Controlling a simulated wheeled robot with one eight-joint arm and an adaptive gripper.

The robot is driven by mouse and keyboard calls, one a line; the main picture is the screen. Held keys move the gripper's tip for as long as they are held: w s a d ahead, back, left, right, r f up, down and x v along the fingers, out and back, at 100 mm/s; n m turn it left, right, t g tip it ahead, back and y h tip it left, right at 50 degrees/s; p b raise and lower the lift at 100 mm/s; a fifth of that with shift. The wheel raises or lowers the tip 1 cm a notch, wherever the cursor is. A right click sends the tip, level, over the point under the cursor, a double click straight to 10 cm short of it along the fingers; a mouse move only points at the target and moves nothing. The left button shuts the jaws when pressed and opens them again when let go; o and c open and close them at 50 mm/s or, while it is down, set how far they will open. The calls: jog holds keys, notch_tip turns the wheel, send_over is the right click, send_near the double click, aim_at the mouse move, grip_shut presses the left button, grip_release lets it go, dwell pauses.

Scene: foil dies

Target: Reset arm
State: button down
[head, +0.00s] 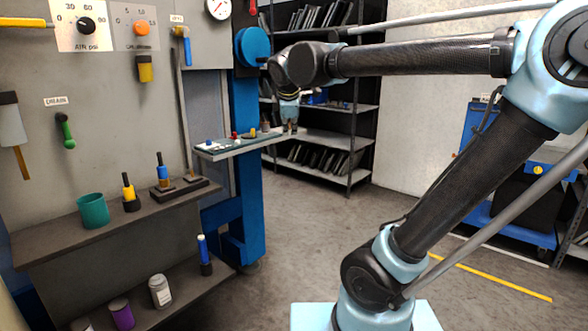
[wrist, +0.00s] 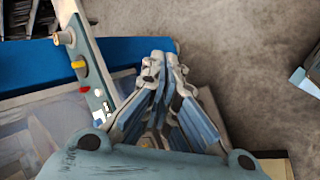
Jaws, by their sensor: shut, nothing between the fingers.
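My arm reaches from the right across the head view, with its forearm stretched out level to the left. My gripper (head: 290,128) hangs down from the end of it, beside the right end of a narrow shelf (head: 225,152) that carries small coloured pieces. In the wrist view my gripper (wrist: 165,62) has its fingers together, with nothing held between them. The same narrow shelf (wrist: 93,62) runs along the left of that view, apart from the fingers as far as I can tell. Whether the fingertips touch the shelf in the head view is too small to tell.
A grey panel with gauges stands at left. Its ledge (head: 60,238) holds a teal cup (head: 93,211) and handled tools. A blue post (head: 245,150) stands beside the narrow shelf. A black rack (head: 358,150) is behind, a blue cart (head: 478,135) at right. The middle floor is clear.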

jog(key=s+d+f+m+g, duration=0.2)
jog(key=s+d+f+m, duration=0.7)
jog(key=f, duration=0.5)
jog(key=s+d+f+m+g, duration=0.3)
jog(key=s+d+f+m, duration=0.6)
jog(key=s+d+f, duration=0.2)
notch_tip(320, 180, down, 3)
jog(key=shift+s+d+r+m, duration=0.1)
jog(key=shift+s+d+m, duration=0.15)
jog(key=shift+s, duration=0.75)
jog(key=shift+d, duration=0.1)
